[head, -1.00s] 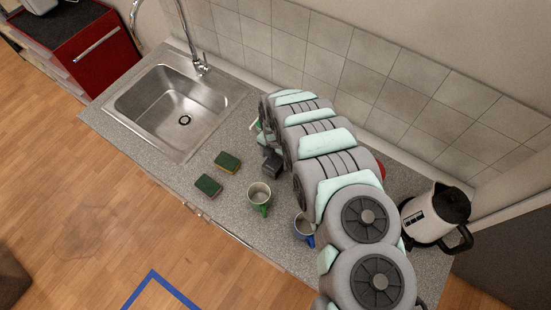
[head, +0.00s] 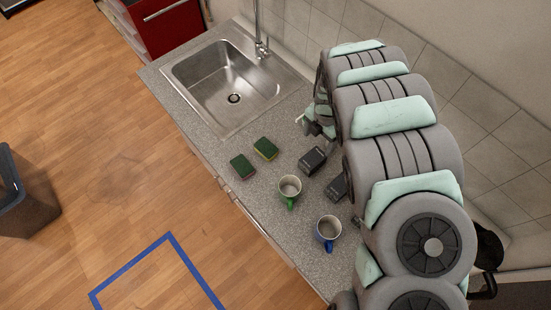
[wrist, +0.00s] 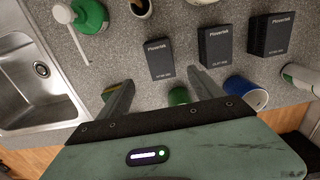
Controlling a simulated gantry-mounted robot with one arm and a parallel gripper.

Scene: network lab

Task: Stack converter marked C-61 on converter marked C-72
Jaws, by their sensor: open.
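Three dark box-shaped converters stand apart in a row on the counter in the wrist view: a left one (wrist: 158,60), a middle one (wrist: 217,46) and a right one (wrist: 270,36). Their small printed marks are too blurred to tell surely which is C-61 or C-72. In the head view two dark boxes show, one (head: 312,161) clear and another (head: 336,187) partly behind my arm. My gripper (wrist: 160,77) is open and empty, its fingers pointing toward the left converter. In the head view my gripper (head: 314,124) is largely hidden by my arm.
A green mug (head: 289,190) and a blue mug (head: 328,231) stand near the boxes at the counter's front. Two green sponges (head: 265,148) lie by the sink (head: 233,88). A green bottle (wrist: 90,16) and a small cup (wrist: 141,7) stand near the converters.

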